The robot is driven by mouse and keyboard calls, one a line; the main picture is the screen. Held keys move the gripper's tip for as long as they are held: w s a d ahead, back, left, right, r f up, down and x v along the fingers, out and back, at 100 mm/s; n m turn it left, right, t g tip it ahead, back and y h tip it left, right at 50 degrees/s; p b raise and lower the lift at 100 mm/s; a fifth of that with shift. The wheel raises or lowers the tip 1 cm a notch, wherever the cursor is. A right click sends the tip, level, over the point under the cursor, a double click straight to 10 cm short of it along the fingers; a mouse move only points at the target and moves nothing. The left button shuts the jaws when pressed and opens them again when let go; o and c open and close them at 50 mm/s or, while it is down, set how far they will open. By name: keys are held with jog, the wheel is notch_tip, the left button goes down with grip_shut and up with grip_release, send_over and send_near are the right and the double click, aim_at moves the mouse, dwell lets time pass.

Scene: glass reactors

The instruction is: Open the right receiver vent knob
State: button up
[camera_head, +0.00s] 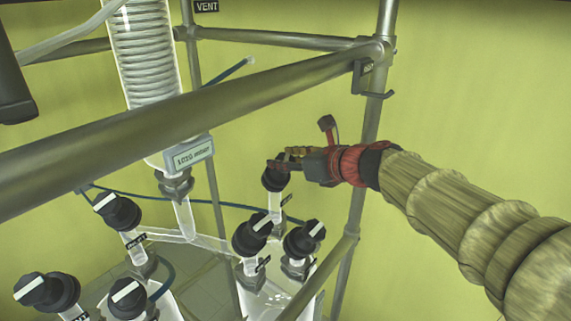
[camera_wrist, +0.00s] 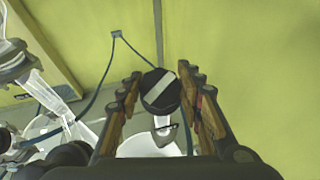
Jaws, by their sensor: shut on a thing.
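My gripper (camera_head: 280,160) reaches in from the right in the head view, with its fingers at a black knob (camera_head: 272,180) on an upright glass stem. In the wrist view the same knob (camera_wrist: 160,90), black with a pale stripe across its top, sits between the two fingers of my gripper (camera_wrist: 161,98). My gripper is shut on this knob. A small label below the knob is too small to read. In the head view the fingers cover part of the knob's top.
Other black knobs with white stripes stand close by, at the lower middle (camera_head: 252,233), beside it (camera_head: 304,239) and at left (camera_head: 117,211). A thick metal rail (camera_head: 190,115) crosses in front. A metal post (camera_head: 365,150) stands behind my arm. A blue hose (camera_head: 200,201) runs behind the glassware.

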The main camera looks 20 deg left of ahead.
aim_at(285, 158)
jog(key=n+g+y, duration=0.1)
jog(key=n+g, duration=0.1)
jog(key=n, duration=0.2)
jog(key=shift+n+g+y+p, duration=0.3)
jog(key=shift+n+g+p, duration=0.6)
jog(key=shift+n+g, duration=1.1)
jog(key=shift+s+n, duration=0.1)
jog(key=shift+n, duration=0.4)
jog(key=o, duration=1.2)
notch_tip(285, 158, up, 10)
